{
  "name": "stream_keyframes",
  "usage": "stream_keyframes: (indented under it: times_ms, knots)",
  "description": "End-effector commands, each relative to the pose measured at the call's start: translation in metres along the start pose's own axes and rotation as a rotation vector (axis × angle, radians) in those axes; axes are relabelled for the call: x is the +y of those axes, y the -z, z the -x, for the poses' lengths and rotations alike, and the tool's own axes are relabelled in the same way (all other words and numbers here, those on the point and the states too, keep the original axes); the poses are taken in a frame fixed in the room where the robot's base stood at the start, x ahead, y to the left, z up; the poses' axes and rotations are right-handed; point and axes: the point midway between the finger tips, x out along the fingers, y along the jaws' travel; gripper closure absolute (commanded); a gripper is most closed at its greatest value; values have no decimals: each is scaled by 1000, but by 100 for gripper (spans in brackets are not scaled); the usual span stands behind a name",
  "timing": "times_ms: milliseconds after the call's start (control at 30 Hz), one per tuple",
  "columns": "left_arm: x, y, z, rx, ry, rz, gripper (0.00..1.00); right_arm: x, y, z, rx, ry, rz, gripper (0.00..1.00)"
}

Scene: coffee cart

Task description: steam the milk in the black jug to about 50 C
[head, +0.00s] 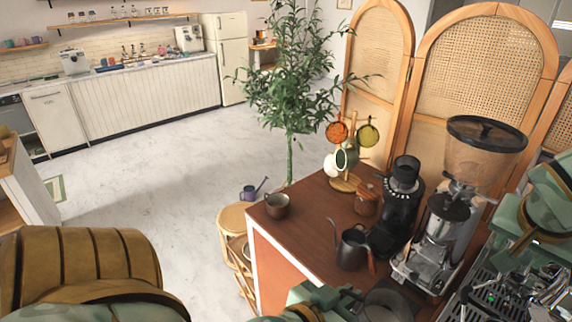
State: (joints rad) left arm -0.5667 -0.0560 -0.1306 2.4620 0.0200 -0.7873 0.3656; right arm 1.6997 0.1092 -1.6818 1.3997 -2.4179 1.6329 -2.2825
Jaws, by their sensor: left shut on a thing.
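My left gripper (352,303) is at the bottom edge of the head view, by the front of the cart. It is shut on a dark round vessel (390,303), which looks like the black jug. The frame cuts off its lower part, and I cannot see any milk inside. The espresso machine (500,297) is at the bottom right, only partly in view; I cannot make out its steam wand. Green parts of my right arm (550,205) show at the right edge in front of the machine. Its fingertips cannot be made out.
A black grinder (402,208) and a tall hopper grinder (484,140) stand close by. A dark cup (277,206) and a mug tree (345,184) are farther back. The cart top (312,228) is clear between cup and kettle.

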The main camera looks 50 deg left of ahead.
Motion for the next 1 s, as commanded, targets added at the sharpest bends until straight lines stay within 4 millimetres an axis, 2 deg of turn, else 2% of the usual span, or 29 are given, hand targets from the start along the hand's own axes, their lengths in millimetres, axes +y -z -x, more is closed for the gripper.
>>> stream_keyframes:
  times_ms: [200, 733, 867, 1000]
  knots:
    - [0, -4, -2, 1, -1, 1, 100, 0, 0, -13, 0, 1, 0, 56]
    - [3, -8, -5, -11, -8, 4, 100, 0, 0, -14, -1, 1, -1, 56]
    - [21, -32, -23, -87, -45, 17, 100, 0, 0, -14, -1, 1, -1, 56]
    - [56, -74, -49, -227, -109, 22, 100, 0, 0, -14, -1, 1, -1, 56]
